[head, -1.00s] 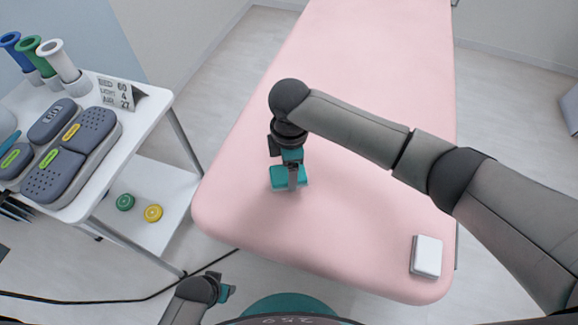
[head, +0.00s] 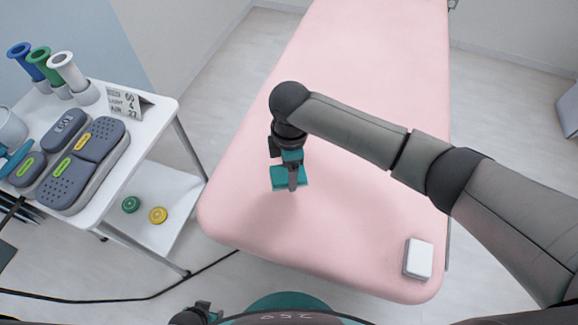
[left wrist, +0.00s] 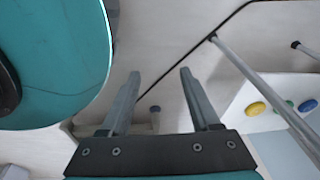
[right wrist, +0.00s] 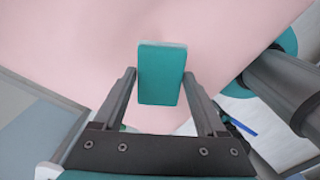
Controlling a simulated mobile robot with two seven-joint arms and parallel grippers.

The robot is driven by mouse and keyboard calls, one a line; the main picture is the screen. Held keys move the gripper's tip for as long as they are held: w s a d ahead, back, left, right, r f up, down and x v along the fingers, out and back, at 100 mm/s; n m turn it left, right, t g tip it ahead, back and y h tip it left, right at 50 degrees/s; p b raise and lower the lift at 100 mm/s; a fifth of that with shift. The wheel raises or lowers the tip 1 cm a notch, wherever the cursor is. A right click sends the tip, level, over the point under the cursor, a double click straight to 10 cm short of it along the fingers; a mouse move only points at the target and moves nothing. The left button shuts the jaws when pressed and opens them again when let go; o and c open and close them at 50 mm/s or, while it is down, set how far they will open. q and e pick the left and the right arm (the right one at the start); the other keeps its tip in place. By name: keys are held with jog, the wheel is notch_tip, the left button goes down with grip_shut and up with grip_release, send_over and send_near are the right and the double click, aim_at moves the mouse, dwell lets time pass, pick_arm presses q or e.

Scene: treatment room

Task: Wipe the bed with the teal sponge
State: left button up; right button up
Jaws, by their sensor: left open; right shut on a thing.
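The bed (head: 350,100) has a pink top and runs away from me through the middle of the head view. The teal sponge (head: 280,179) is at its near left part, and it also shows in the right wrist view (right wrist: 161,75). My right gripper (head: 292,182) points down and is shut on the sponge, its fingers on either side of it (right wrist: 161,82). I cannot tell whether the sponge touches the bed. My left gripper (head: 212,310) is at the bottom edge of the head view, mostly cut off; its fingers are apart and empty in the left wrist view (left wrist: 158,75).
A white block (head: 418,258) lies on the bed's near right corner. A white cart (head: 150,135) stands left of the bed, with cylinders, a grey device and a small sign on top. Green and yellow discs (head: 158,215) lie on its lower shelf. A black cable (head: 150,297) crosses the floor.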

pick_arm(q)
jog(key=shift+s+a+p, duration=0.3)
jog(key=shift+s+a, duration=0.05)
jog(key=shift+s, duration=0.3)
jog(key=shift+s+a+p, duration=0.3)
jog(key=shift+s, duration=0.35)
pick_arm(e)
jog(key=shift+r, duration=0.6)
